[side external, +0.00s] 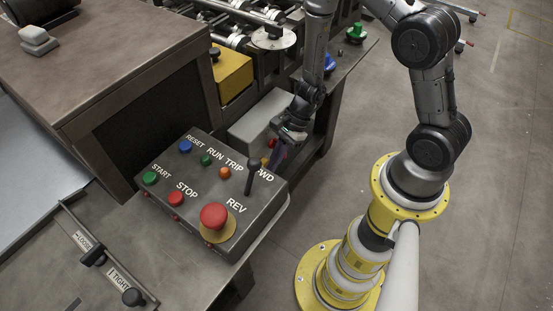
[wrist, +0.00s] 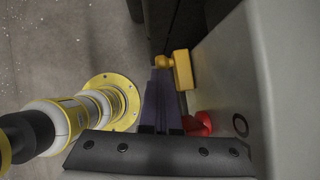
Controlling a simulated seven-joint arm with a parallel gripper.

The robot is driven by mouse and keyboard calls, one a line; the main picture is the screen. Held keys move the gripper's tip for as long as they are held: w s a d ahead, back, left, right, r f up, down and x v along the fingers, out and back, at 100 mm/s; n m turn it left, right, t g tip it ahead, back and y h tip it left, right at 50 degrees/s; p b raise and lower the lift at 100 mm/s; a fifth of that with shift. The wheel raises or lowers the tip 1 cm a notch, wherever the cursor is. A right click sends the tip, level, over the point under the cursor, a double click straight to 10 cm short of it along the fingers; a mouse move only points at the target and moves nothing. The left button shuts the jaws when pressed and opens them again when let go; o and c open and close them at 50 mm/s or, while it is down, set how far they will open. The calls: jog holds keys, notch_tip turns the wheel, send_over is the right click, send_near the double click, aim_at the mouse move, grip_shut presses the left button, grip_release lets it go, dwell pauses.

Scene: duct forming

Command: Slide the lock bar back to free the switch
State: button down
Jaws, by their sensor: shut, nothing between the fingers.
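A pale grey box (side external: 253,122) stands beyond the control panel in the side view. Its pale side also fills the right of the wrist view (wrist: 236,60). In the side view, my gripper (side external: 275,160) is beside the box and hides part of the red and yellow parts.
A dark control panel (side external: 183,217) with coloured buttons, a black lever (side external: 253,176) and a red mushroom button (side external: 213,215) stands close to my gripper. A yellow block (side external: 234,74) and machine rollers lie behind. Open floor (side external: 480,190) is at the right.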

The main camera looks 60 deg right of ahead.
jog(key=shift+a+f, duration=0.15)
jog(key=shift+a, duration=0.5)
jog(key=shift+s, duration=0.1)
jog(key=d+v, duration=0.1)
jog(key=v, duration=0.9)
jog(key=s+a+r+n+t+h, duration=0.15)
jog(key=r+n, duration=0.35)
jog(key=r, duration=0.5)
jog(key=a+r+n+t, duration=0.2)
jog(key=a+r+n, duration=0.15)
jog(key=r, duration=0.55)
jog(key=s+d+r+n+h, duration=0.2)
jog(key=s+d+n, duration=0.1)
jog(key=s+n, duration=0.3)
jog(key=s+d+r+n+h, duration=0.2)
jog(key=s+d+r+n, duration=0.1)
jog(key=s+n, duration=0.3)
jog(key=shift+s+r+h, duration=0.2)
jog(key=shift+s+h, duration=0.15)
jog(key=shift+s, duration=0.05)
